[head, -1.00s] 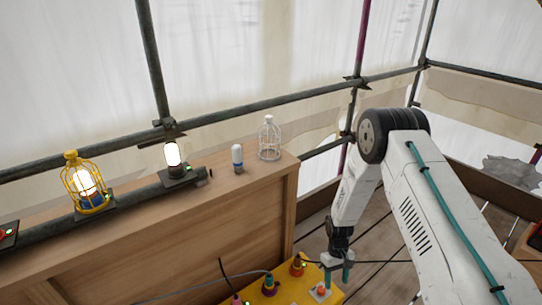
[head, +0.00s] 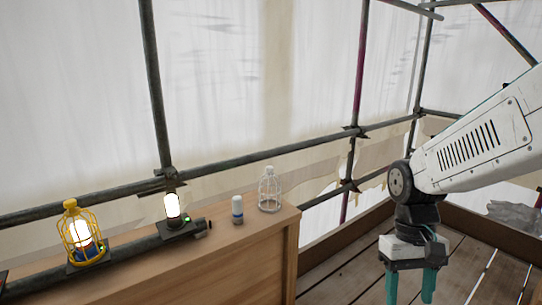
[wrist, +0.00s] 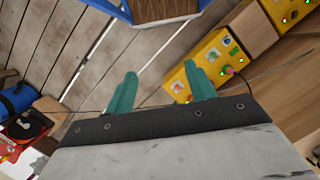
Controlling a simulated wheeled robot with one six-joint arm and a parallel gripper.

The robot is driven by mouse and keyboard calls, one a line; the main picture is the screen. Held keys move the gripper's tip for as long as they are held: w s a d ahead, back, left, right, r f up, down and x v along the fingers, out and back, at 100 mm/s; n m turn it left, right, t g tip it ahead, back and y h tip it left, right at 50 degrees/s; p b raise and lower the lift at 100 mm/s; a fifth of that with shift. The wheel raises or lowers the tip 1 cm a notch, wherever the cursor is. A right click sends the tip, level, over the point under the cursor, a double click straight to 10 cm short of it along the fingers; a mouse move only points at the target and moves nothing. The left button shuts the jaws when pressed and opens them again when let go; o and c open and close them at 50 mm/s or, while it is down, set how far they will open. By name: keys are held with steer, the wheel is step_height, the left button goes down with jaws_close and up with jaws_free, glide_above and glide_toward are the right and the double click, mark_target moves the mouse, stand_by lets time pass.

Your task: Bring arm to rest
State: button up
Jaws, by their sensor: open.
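My gripper (head: 410,287) hangs pointing down at the right of the head view, with its two teal fingers apart and nothing between them. In the wrist view, my gripper (wrist: 158,85) is also open and empty, above the plank floor. My white arm reaches in from the right edge of the head view. The gripper is to the right of the wooden cabinet and apart from it.
A yellow panel (wrist: 205,68) lies below. Scaffold poles (head: 155,85) stand behind.

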steer(key=s+r+t, duration=0.4)
steer(key=s+r, duration=0.5)
steer(key=s, duration=0.2)
steer(key=shift+s+d+r+m+t, duration=0.3)
steer(key=shift+d+r, duration=0.05)
steer(key=shift+d, duration=0.1)
